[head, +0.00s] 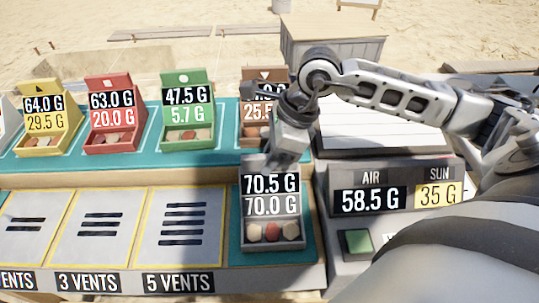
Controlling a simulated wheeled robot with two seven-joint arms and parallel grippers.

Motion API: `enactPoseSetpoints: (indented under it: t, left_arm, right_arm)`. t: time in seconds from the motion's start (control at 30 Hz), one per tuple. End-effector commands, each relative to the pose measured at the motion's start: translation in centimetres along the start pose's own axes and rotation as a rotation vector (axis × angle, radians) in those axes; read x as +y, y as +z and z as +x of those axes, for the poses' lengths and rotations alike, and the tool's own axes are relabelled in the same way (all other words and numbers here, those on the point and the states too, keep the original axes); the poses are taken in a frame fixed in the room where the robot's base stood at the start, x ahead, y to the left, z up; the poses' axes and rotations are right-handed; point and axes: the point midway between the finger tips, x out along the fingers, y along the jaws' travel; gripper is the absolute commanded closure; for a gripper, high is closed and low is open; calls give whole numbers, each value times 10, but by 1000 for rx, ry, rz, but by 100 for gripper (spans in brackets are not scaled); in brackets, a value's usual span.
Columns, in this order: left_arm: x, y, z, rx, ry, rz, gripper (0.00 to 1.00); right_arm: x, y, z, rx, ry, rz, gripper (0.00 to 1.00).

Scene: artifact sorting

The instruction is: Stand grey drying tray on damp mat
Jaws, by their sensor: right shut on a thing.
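The grey drying tray (291,213) is upright at the front, showing 70.5 G over 70.0 G and holding a few small pieces. My right gripper (271,162) is shut on its top edge from above. The tray is over a teal mat (311,238) whose rim shows around it; I cannot tell whether it touches the mat or hangs just above. I take this to be the damp mat, though no label on it is visible. My left gripper is not in view.
Yellow (68,126), red (96,136), green (169,130) and brown (249,131) trays stand on a teal strip behind. Grey vent panels (185,228) lie to the left. A display box (347,174) reading AIR 58.5 G, SUN 35 G, with a green button (357,242), is close on the right.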

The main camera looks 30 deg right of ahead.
Motion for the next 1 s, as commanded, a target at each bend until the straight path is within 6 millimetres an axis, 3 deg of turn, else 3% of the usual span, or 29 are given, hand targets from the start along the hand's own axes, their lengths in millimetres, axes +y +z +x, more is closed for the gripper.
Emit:
enactPoseSetpoints:
  t: [0.2, 0.23, 0.3, 0.7, 1.0]
  left_arm:
    - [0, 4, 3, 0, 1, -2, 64]
    - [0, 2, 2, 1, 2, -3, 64]
    - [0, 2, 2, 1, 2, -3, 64]
    - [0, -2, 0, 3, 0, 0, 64]
    - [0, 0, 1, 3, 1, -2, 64]
  right_arm:
    - [0, 0, 3, -3, -1, -1, 100]
    - [0, 0, 2, -1, 0, 0, 77]
    - [0, 0, 2, -1, 0, 0, 61]
    - [-1, 1, -6, -1, -2, 0, 61]
    - [-1, 0, -67, 0, -7, -1, 61]
